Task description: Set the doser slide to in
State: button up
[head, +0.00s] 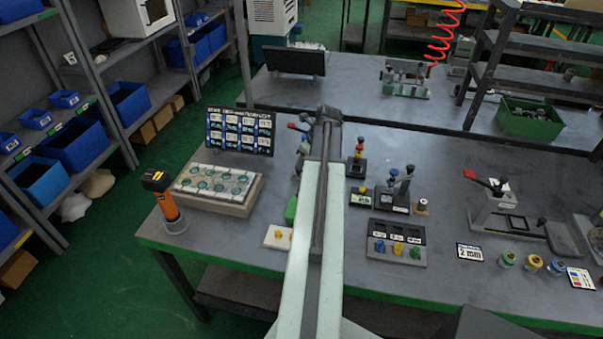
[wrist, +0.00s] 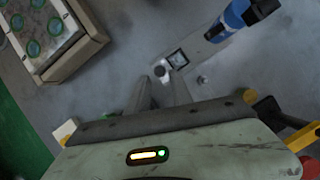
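The doser appears in the wrist view as a pale grey plate (wrist: 192,48) with a small square window (wrist: 177,59) and a dark round knob (wrist: 160,71), which looks like its slide's knob. A blue cylinder with a black end (wrist: 230,20) stands at the plate's upper right. My gripper (wrist: 160,82) has its two fingers apart, with the knob just beyond and between the tips; I cannot tell whether they touch it. In the head view my gripper (head: 326,116) is at the far end of my arm, which hides most of what lies below it.
A tray of round green-ringed parts (head: 215,184) and an orange handheld tool (head: 166,203) are on the left. A block with coloured knobs (head: 397,245) and small lever fixtures (head: 393,195) stand right of my arm. A lever press (head: 493,205) is farther right.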

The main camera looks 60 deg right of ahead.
jog(key=b+x, duration=0.1)
jog(key=x, duration=0.2)
jog(key=shift+s, duration=0.15)
grip_shut()
dwell(1.2)
